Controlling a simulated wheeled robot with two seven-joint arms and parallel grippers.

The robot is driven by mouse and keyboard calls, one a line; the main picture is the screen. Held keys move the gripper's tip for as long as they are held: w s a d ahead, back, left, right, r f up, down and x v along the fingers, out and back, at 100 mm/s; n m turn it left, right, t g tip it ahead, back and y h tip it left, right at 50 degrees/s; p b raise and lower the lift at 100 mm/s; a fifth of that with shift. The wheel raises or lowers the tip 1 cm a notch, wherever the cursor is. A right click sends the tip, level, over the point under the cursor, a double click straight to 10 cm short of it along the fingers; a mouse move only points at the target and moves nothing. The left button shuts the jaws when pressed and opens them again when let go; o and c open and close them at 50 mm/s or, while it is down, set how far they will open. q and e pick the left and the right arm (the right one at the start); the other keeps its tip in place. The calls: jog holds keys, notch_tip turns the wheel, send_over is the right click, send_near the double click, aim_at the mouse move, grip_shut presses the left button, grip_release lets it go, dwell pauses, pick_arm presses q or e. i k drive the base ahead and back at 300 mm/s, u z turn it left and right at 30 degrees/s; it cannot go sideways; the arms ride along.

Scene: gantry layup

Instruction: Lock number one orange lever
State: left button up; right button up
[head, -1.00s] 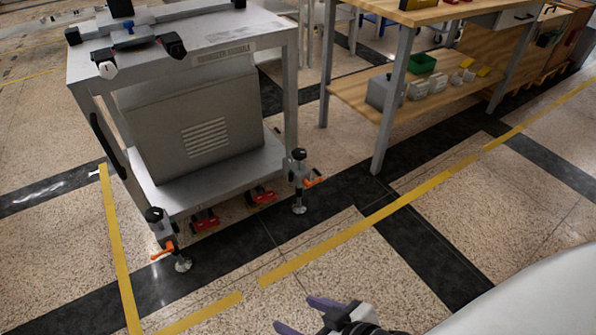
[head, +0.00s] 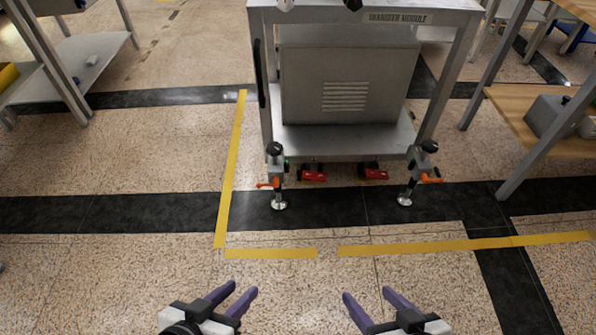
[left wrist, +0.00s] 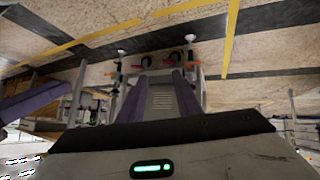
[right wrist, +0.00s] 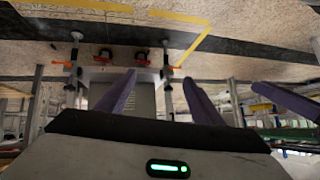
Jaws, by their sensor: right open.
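Two orange levers sit on the clamp posts at the front feet of the grey transfer module cart. One lever (head: 268,184) is on the left post, the other lever (head: 430,180) on the right post. I cannot read a number on either. Both stick out to the side near floor height. My left gripper (head: 238,290) and right gripper (head: 367,295) are at the bottom of the head view, nearer to me than the cart, empty and apart from the levers. Their purple fingers are spread, also in the left wrist view (left wrist: 157,80) and right wrist view (right wrist: 160,80).
The cart (head: 345,140) has a lower shelf with a grey vented box (head: 345,90). Two red-topped casters (head: 313,174) show beneath it. Yellow floor tape (head: 270,253) lies before it. A wooden-shelf bench (head: 530,110) stands at right. The floor between me and the cart is clear.

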aim_at(274, 184)
jog(key=z, duration=0.15)
jog(key=i, duration=1.1)
jog(key=u, duration=0.35)
